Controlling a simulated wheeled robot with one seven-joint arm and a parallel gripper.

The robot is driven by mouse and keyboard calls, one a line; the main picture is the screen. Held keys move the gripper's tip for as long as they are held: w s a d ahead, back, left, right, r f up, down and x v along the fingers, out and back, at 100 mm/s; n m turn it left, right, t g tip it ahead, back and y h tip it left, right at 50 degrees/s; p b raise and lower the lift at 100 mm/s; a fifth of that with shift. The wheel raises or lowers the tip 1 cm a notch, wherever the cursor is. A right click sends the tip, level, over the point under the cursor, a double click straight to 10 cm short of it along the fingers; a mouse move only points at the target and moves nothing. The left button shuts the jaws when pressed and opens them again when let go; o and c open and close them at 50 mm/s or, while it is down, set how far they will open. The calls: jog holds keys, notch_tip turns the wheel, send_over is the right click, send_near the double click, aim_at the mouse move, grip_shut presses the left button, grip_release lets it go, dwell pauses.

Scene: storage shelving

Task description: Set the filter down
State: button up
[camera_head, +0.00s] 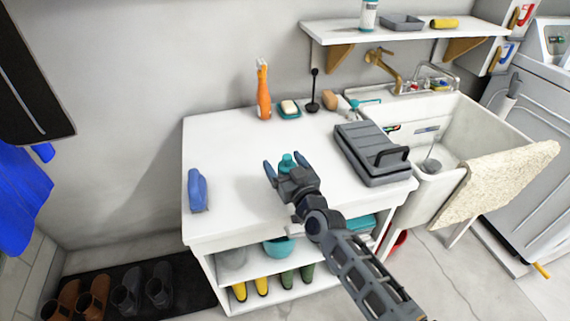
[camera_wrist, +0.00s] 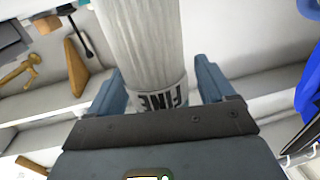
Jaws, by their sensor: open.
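A white, ribbed cylindrical filter (camera_wrist: 145,40) with a "FINE" label shows in the wrist view. Its labelled end is between the two blue-grey fingers of my gripper (camera_wrist: 160,85). The fingers are open, with a gap visible on the filter's right; contact on the left is unclear. In the head view my gripper (camera_head: 285,168) is over the front middle of the white worktop (camera_head: 235,150). A small teal piece (camera_head: 287,160) shows between its fingers; the filter's white body cannot be made out there.
A dark grey case (camera_head: 372,150) lies right of my gripper, near the sink (camera_head: 450,130). A blue object (camera_head: 197,190) stands at the worktop's left. An orange bottle (camera_head: 263,95) and soap dish (camera_head: 289,109) stand at the back. The worktop's left middle is clear.

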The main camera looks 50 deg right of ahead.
jog(key=shift+s+f, duration=0.1)
jog(key=shift+f, duration=0.65)
jog(key=shift+r+p, duration=0.55)
jog(key=shift+p, duration=0.05)
jog(key=shift+s+a+f, duration=0.1)
jog(key=shift+s, duration=0.15)
jog(key=v, duration=1.1)
jog(key=shift+r, duration=0.45)
jog(key=shift+a, duration=0.15)
jog(key=s+a+r+n+y, duration=0.2)
jog(key=s+a+n+y, duration=0.15)
jog(key=s+a, duration=0.9)
jog(key=s+a+r+n+g+y, duration=0.1)
jog(key=s+a+r+y, duration=0.3)
jog(key=s+r, duration=0.6)
jog(key=s+a, duration=0.1)
jog(key=s, duration=0.3)
jog(key=shift+g, duration=0.3)
